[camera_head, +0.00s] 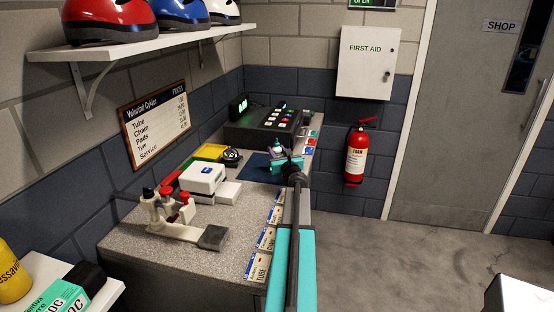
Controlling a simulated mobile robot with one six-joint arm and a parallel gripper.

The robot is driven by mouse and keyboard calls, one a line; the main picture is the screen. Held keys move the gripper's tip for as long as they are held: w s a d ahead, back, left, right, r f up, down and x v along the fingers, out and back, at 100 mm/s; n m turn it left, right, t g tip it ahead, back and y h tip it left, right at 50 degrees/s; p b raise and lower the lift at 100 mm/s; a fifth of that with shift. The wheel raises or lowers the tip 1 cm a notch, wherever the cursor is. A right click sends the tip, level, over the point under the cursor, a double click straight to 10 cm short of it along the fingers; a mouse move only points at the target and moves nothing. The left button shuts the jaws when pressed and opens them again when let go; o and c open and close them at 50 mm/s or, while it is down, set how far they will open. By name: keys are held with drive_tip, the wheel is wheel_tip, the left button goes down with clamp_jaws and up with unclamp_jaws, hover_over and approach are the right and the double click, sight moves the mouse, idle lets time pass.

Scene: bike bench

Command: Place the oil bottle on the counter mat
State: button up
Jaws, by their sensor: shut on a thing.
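The oil bottle (277,145) is small, with a pale top showing just above my gripper (283,162), near the far end of the counter. My gripper is shut on it, and the teal jaws and my arm hide most of its body. The counter mat (257,169) is a dark blue patch on the counter (235,215), in front of the cash register. The gripper and bottle show over the mat's right part. I cannot tell whether the bottle's base touches the mat.
A cash register (268,123) stands behind the mat. Left of it are a yellow-green tray (210,152), a small bell (232,157) and a white card machine (203,180). Price cards (265,240) line the counter's right edge.

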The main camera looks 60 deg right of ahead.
drive_tip(key=shift+f, duration=1.75)
drive_tip(key=shift+f, duration=0.15)
drive_tip(key=o, duration=1.1)
drive_tip(key=shift+o, duration=0.2)
drive_tip(key=shift+a+r, duration=0.1)
drive_tip(key=shift+r, duration=0.1)
drive_tip(key=shift+b+v, duration=1.15)
drive_tip(key=shift+v, duration=4.85)
